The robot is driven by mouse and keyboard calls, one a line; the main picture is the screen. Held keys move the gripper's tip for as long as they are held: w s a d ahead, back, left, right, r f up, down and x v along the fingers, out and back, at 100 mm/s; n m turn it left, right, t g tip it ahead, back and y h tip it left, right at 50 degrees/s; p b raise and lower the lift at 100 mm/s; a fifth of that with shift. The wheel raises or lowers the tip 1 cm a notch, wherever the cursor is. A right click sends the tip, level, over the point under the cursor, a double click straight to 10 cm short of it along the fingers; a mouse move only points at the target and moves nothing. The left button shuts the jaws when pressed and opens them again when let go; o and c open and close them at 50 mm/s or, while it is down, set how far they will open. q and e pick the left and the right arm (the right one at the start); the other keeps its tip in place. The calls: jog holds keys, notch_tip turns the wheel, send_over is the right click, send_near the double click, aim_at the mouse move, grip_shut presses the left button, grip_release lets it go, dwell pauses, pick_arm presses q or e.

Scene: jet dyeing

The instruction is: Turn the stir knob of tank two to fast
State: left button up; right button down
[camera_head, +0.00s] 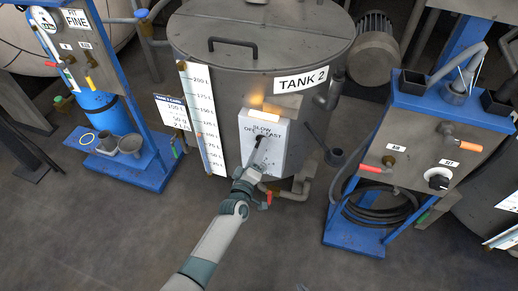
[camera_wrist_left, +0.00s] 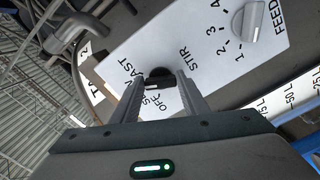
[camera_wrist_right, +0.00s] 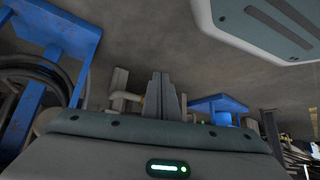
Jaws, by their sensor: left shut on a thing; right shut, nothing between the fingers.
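Tank two (camera_head: 225,90) is a large grey lidded drum labelled TANK 2, with a white control panel (camera_head: 278,155) on its front. The panel's stir knob (camera_wrist_left: 158,73) is black, with OFF, SLOW and FAST printed around it. My left gripper (camera_wrist_left: 165,84) has its fingers on both sides of the knob and is shut on it. In the head view this gripper (camera_head: 258,152) reaches the panel from below and partly hides the knob. I cannot tell the knob's exact setting. My right gripper (camera_wrist_right: 161,84) is shut and empty, seen in the right wrist view.
A grey feed knob (camera_wrist_left: 247,22) with numbers shares the panel. A level scale (camera_head: 203,120) stands left of it. Pipes with a red valve handle (camera_head: 268,199) lie below. Blue stands (camera_head: 355,235) flank the tank; the floor in front is clear.

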pick_arm(q)
jog(key=m, duration=0.4)
jog(key=shift+f+m, duration=0.2)
jog(key=shift+m, duration=0.2)
pick_arm(e)
jog(key=shift+s+d+f+g, duration=0.15)
jog(key=shift+s+d+f, duration=0.15)
jog(key=shift+s, duration=0.25)
jog(key=shift+s+d+f+g, duration=0.15)
jog(key=shift+s+d, duration=0.25)
jog(key=shift+s, duration=0.15)
jog(key=shift+a, duration=0.1)
pick_arm(q)
jog(key=o, duration=0.9)
jog(key=shift+o, duration=0.8)
jog(key=shift+r, duration=0.1)
pick_arm(e)
jog(key=shift+w+a+r, duration=0.1)
jog(key=shift+w+a, duration=0.1)
jog(key=shift+a, duration=0.25)
pick_arm(q)
jog(key=shift+s+a, duration=0.1)
pick_arm(e)
jog(key=shift+a, duration=0.15)
pick_arm(q)
jog(key=v, duration=1.7)
jog(key=shift+b, duration=0.35)
pick_arm(e)
jog(key=shift+w+d, duration=0.2)
jog(key=shift+d, duration=0.05)
